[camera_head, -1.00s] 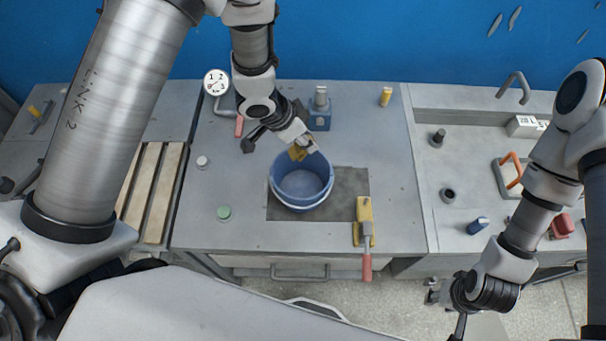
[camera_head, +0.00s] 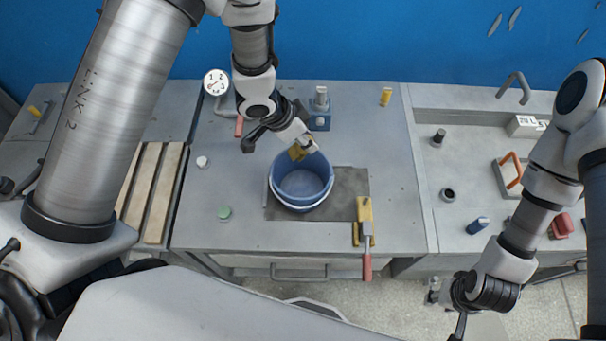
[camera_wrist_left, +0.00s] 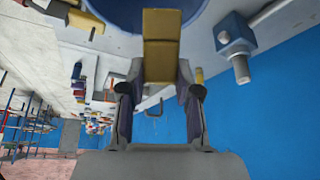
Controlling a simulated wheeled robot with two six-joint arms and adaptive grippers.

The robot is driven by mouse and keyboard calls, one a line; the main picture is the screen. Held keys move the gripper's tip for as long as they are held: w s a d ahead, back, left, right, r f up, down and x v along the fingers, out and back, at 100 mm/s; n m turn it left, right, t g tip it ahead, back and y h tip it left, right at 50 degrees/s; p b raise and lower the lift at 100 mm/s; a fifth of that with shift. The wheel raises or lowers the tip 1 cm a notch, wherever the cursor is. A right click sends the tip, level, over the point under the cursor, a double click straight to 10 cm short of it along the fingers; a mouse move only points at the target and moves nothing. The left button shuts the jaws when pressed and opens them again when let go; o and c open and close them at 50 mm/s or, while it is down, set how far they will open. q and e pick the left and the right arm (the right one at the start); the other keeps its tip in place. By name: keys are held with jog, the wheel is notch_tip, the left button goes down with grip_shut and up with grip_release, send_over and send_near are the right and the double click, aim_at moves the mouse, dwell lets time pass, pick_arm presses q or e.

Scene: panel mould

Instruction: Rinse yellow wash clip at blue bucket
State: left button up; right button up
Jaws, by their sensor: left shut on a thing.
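The blue bucket (camera_head: 302,182) stands on a dark grey mat on the bench; its inside looks blue-grey. My left gripper (camera_head: 305,147) is at the bucket's far rim, shut on the yellow wash clip (camera_head: 297,153). The clip hangs over the far inner side of the bucket; I cannot tell whether it touches the wall. In the left wrist view the yellow clip (camera_wrist_left: 161,45) lies between the fingers, with the blue bucket (camera_wrist_left: 130,10) behind it. My right arm hangs at the right of the head view; its fingers are mostly cut off or hidden.
A blue block with a metal bolt (camera_head: 320,115) stands just behind the bucket. A yellow toggle clamp with red handle (camera_head: 365,225) lies to its right. A dial (camera_head: 215,83) stands at the back left.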

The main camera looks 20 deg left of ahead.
pick_arm(q)
jog(key=shift+r, duration=2.05)
